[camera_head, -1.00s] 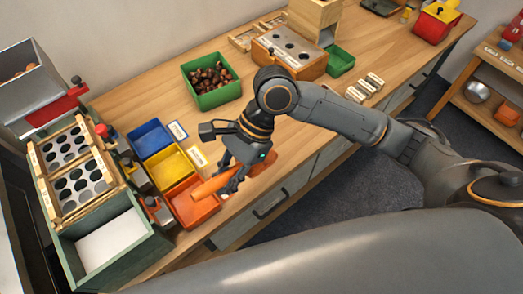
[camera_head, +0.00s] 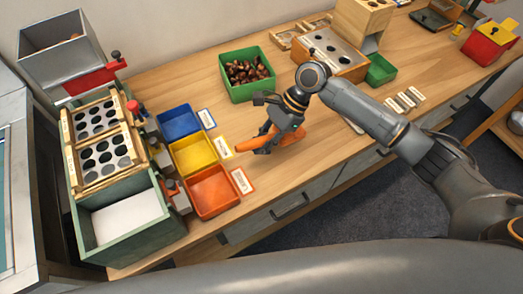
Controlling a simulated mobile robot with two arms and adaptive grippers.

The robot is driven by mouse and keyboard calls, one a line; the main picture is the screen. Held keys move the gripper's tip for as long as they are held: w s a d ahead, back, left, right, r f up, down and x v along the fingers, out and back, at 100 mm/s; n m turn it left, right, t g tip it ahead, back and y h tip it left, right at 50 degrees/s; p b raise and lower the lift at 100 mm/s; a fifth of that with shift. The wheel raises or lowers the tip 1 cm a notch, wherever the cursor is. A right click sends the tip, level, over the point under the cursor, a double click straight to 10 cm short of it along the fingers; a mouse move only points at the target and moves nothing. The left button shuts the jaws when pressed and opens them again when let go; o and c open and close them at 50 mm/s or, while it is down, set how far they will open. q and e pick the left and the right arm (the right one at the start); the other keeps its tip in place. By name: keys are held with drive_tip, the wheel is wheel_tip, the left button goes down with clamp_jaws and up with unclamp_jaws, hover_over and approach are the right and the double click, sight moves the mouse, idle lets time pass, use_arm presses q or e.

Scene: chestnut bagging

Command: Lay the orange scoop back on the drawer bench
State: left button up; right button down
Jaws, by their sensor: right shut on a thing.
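The orange scoop (camera_head: 291,136) is in my right gripper (camera_head: 268,143), which is shut on it in the head view. One end of the scoop points left toward the yellow tray, and the other shows to the right behind the fingers. The gripper and scoop are over the bare wood of the drawer bench (camera_head: 300,171), right of the yellow tray. I cannot tell whether the scoop touches the wood. The fingers hide its middle. My left gripper is not in view.
Blue (camera_head: 178,122), yellow (camera_head: 193,154) and orange (camera_head: 213,191) trays with label cards stand to the left. A green bin of chestnuts (camera_head: 247,75) is behind the gripper. A green-sided sorter (camera_head: 130,228) stands at far left. The wood toward the front edge is clear.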

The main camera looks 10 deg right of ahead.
wheel_tip(320, 180, down, 3)
drive_tip(key=shift+d+f, duration=0.1)
drive_tip(key=shift+f, duration=0.05)
drive_tip(key=shift+w, duration=0.1)
drive_tip(key=shift+f+p, duration=0.35)
drive_tip(key=shift+f, duration=0.2)
drive_tip(key=c, duration=1.3)
unclamp_jaws()
drive_tip(key=shift+o, duration=0.2)
